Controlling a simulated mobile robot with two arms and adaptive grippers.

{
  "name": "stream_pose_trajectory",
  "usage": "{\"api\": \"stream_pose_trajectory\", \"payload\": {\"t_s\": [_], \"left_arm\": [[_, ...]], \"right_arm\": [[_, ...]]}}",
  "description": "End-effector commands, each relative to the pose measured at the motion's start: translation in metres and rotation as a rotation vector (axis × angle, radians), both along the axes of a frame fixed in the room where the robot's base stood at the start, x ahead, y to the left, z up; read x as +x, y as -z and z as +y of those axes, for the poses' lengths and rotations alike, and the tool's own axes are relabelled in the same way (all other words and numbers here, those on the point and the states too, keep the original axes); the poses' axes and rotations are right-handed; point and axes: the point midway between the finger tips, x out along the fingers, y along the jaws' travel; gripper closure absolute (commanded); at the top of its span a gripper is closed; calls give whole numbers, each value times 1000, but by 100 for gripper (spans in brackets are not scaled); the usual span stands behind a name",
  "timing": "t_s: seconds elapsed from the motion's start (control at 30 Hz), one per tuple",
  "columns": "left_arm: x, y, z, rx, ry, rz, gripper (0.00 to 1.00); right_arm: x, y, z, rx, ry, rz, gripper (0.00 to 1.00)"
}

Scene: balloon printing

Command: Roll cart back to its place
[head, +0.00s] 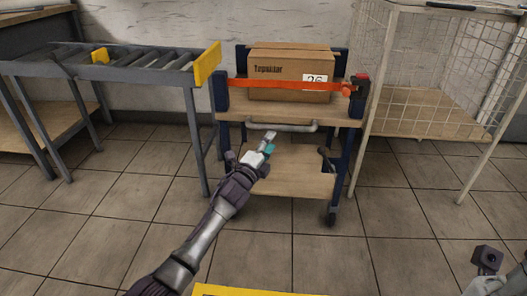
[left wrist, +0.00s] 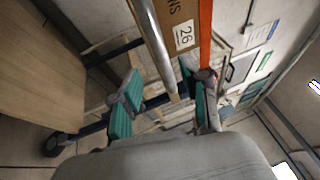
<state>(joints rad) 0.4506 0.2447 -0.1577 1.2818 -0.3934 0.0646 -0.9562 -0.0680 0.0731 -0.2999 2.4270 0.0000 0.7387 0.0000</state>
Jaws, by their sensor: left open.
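The cart (head: 226,113) has dark blue posts, two wooden shelves and casters. It stands between a roller conveyor and a wire cage. Its metal handle (head: 300,128) runs along the front of the top shelf. My left gripper (head: 267,145) is at the left part of the handle, fingers open with teal pads. In the left wrist view the handle (left wrist: 154,45) runs between the two open fingers (left wrist: 165,107); I cannot tell whether it touches the pads. Only part of my right arm shows at the lower right of the head view; its gripper is out of view.
A cardboard box (head: 290,70) marked 26 sits on the cart's top shelf behind an orange strap (head: 290,86). The roller conveyor (head: 130,66) stands close on the left, the wire cage (head: 425,115) close on the right. A yellow edge (head: 245,291) shows at the bottom.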

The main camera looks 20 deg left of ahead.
Motion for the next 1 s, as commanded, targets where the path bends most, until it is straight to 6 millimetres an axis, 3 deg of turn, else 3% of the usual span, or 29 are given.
{"api": "stream_pose_trajectory", "payload": {"t_s": [0.1,0.3,0.8,0.9,1.0], "left_arm": [[-20,4,2,2,1,1,54],[-36,6,4,0,0,0,54],[-38,6,4,-1,1,-2,54],[-46,1,-7,-38,36,-19,54],[-70,-16,-37,-147,134,-68,54]], "right_arm": [[0,0,0,0,0,0,100],[0,0,0,0,0,0,100],[0,0,0,0,0,0,100],[0,0,0,0,-1,5,100],[0,0,0,1,-1,18,100]]}}
